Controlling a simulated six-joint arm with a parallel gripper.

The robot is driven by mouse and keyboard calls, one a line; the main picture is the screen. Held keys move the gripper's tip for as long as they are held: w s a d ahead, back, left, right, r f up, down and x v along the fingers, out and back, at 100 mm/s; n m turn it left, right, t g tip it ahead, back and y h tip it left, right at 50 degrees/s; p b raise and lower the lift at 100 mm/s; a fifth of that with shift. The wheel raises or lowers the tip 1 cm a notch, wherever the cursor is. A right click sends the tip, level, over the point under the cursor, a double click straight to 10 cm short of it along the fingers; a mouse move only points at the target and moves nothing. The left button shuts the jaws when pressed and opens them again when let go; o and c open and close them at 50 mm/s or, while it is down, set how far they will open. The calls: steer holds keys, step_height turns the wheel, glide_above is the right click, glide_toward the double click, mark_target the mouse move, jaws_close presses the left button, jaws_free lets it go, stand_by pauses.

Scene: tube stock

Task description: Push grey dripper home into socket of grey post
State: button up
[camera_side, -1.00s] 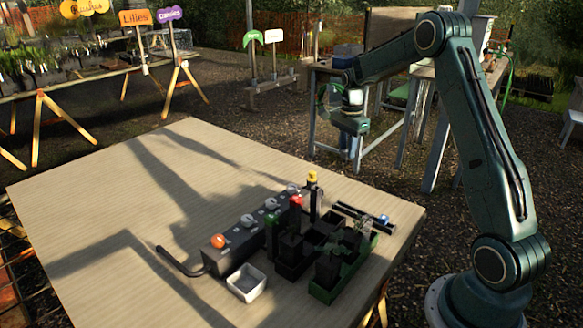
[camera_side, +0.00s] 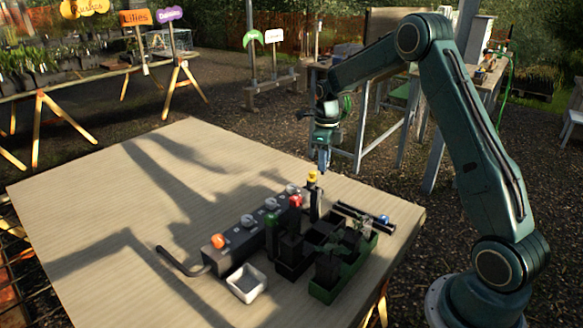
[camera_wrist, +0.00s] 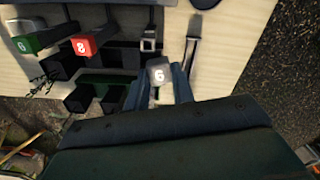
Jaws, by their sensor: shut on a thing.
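My gripper (camera_side: 323,167) points down above the far end of the row of posts, close to the yellow cap in the side view. In the wrist view my gripper (camera_wrist: 161,77) is shut on a grey dripper (camera_wrist: 158,73) marked 6, with its top showing between the fingers. The dripper is too small to make out in the side view. Dark upright posts stand below. I cannot tell which one is the grey post, and its socket does not show clearly. Whether the dripper touches anything below is hidden.
A green dripper (camera_wrist: 22,45) marked 6 and a red dripper (camera_wrist: 82,46) marked 8 stand nearby. A dark block (camera_side: 225,258) with orange and grey knobs, a white dish (camera_side: 246,292) and a green tray (camera_side: 322,294) share the table. The table's left side is clear.

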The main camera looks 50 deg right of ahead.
steer(key=shift+w+a+f+m, duration=0.2)
steer(key=shift+a+m, duration=0.35)
steer(key=shift+m, duration=0.3)
steer(key=shift+w+a+f+m, duration=0.1)
steer(key=shift+w+a+m, duration=0.1)
steer(key=shift+a+m, duration=0.5)
steer(key=shift+d+f, duration=0.2)
steer(key=shift+f, duration=0.2)
steer(key=shift+f, duration=1.85)
steer(key=shift+f, duration=0.4)
steer(key=o, duration=1)
steer(key=shift+o, duration=0.2)
steer(key=shift+r, duration=0.1)
step_height(320, 180, up, 14)
